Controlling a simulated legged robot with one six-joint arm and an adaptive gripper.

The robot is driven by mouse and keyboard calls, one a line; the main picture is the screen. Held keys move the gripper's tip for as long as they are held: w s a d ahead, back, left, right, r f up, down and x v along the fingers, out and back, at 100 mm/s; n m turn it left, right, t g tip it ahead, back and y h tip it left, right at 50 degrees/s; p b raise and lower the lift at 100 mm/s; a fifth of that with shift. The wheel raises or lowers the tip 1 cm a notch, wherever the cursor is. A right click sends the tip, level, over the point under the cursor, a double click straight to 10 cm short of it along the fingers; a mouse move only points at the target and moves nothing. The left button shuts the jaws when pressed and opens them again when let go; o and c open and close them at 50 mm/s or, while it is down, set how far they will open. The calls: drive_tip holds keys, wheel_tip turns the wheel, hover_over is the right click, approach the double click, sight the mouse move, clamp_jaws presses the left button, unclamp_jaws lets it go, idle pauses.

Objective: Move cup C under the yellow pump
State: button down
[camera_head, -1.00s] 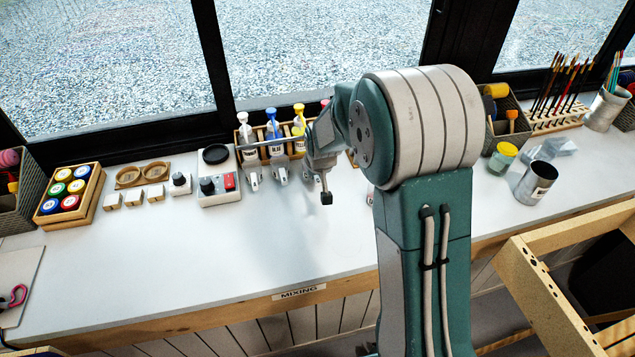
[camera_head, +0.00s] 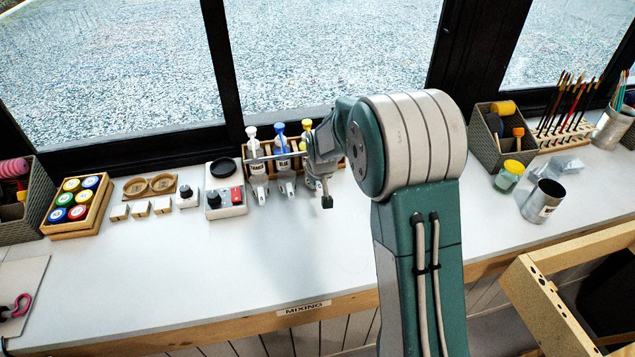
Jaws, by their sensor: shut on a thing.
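The yellow pump (camera_head: 306,124) stands in the wooden pump rack (camera_head: 240,159) at the back of the bench, right of the blue pump (camera_head: 279,127) and white pump (camera_head: 251,132). My gripper (camera_head: 327,202) is low in front and slightly right of the yellow pump. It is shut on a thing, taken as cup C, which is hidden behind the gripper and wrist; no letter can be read. My wrist also covers part of the yellow pump's lower body, so I cannot tell whether the cup is directly under its spout.
A scale-like box (camera_head: 225,200) stands left of the rack. Farther left are small white blocks (camera_head: 140,208) and a crate of paint jars (camera_head: 77,205). A metal tin (camera_head: 543,200) and yellow-lidded jar (camera_head: 509,176) stand right. The front bench (camera_head: 200,275) is clear.

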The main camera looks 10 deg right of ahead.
drive_tip(key=shift+f, duration=0.5)
drive_tip(key=c, duration=0.5)
unclamp_jaws()
drive_tip(key=shift+c, duration=0.2)
drive_tip(key=shift+r, duration=0.1)
drive_tip(key=v, duration=1.1)
drive_tip(key=shift+s+r, duration=0.25)
drive_tip(key=shift+r, duration=0.1)
drive_tip(key=s+r, duration=0.5)
drive_tip(key=s, duration=0.3)
drive_tip(key=s+r, duration=0.5)
drive_tip(key=s, duration=0.2)
drive_tip(key=s+t, duration=0.1)
drive_tip(key=s, duration=1.4)
drive_tip(key=shift+f, duration=0.3)
